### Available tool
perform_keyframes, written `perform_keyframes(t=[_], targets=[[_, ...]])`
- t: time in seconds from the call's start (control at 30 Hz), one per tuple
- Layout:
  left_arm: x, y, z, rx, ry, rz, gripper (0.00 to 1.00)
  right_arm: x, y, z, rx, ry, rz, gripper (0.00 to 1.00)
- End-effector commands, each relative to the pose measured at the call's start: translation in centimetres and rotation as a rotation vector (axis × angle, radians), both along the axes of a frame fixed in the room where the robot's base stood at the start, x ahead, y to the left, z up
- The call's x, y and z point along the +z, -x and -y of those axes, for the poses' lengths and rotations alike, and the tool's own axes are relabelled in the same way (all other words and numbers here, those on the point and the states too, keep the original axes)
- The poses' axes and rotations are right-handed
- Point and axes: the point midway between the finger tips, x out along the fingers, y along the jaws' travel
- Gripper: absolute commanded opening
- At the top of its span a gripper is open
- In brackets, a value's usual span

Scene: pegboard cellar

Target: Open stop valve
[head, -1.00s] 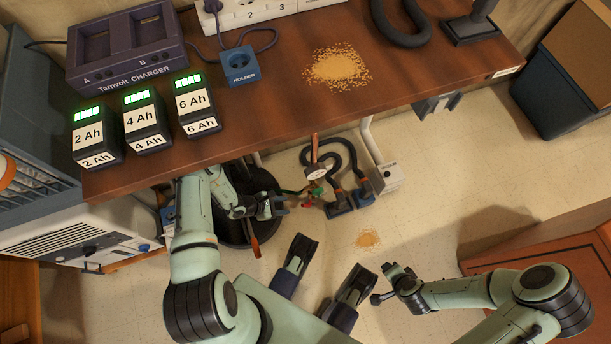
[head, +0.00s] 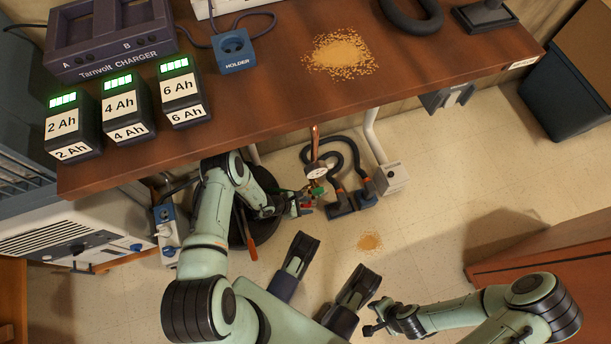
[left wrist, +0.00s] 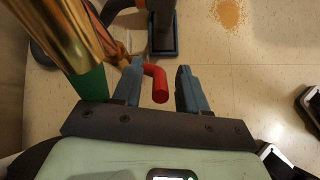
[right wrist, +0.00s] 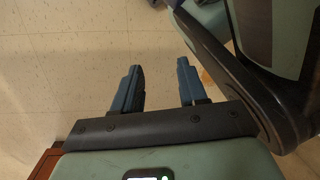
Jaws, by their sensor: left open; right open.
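The stop valve's red handle (left wrist: 157,85) is a bent bar, seen in the left wrist view between the two fingers of my left gripper (left wrist: 160,70). The gripper is open; the handle lies nearer its left finger, and I cannot tell whether they touch. In the head view my left gripper (head: 298,205) is beside the small red handle (head: 307,207), under the bench. A copper pipe (head: 315,142) with a round gauge (head: 317,171) and a green part (head: 318,190) rises above it. My right gripper (right wrist: 160,75) is open and empty over the floor.
The wooden bench (head: 240,110) overhangs the pipe. A white box (head: 392,178) stands further right.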

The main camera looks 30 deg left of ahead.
Motion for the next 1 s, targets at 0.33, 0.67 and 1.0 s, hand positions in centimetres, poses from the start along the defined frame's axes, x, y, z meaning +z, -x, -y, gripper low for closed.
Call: perform_keyframes(t=[0.33, 0.67, 1.0], targets=[[0.0, 0.1, 0.1, -0.001, 0.001, -0.001, 0.00, 0.0, 0.0, 0.0, 0.001, 0.000, 0.000, 0.42], [0.5, -0.1, 0.6, -0.008, -0.040, -0.053, 0.00, 1.8, -2.4, -0.3, 0.009, 0.005, 0.081, 0.42], [1.3, -1.6, 2.1, -0.012, -0.205, -0.249, 0.00, 6.8, -8.6, -1.2, 0.022, 0.016, 0.288, 0.42]])
